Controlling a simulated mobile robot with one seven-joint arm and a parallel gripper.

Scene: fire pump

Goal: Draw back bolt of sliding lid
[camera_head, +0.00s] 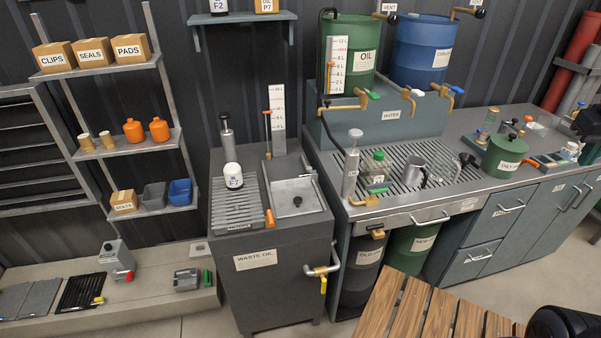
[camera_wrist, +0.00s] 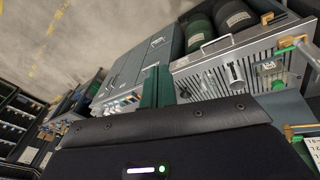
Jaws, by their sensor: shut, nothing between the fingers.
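The waste oil cabinet (camera_head: 270,262) stands left of the sink bench in the head view. A flat grey metal lid (camera_head: 290,206) with a small dark knob (camera_head: 297,201) lies in its top, to the right of a ribbed grate. It looks like the sliding lid. A small orange grip (camera_head: 270,218) stands at the lid's left front edge; I cannot tell if it belongs to the bolt. The lid looks closed. The wrist view shows the sink bench (camera_wrist: 235,72) at a tilt, and I cannot make out the lid there.
A white-capped filter (camera_head: 232,176) stands on the grate. A pipe tap (camera_head: 322,269) sticks out from the cabinet's right front. Shelves (camera_head: 105,68) stand at left. The floor before the cabinet is partly clear.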

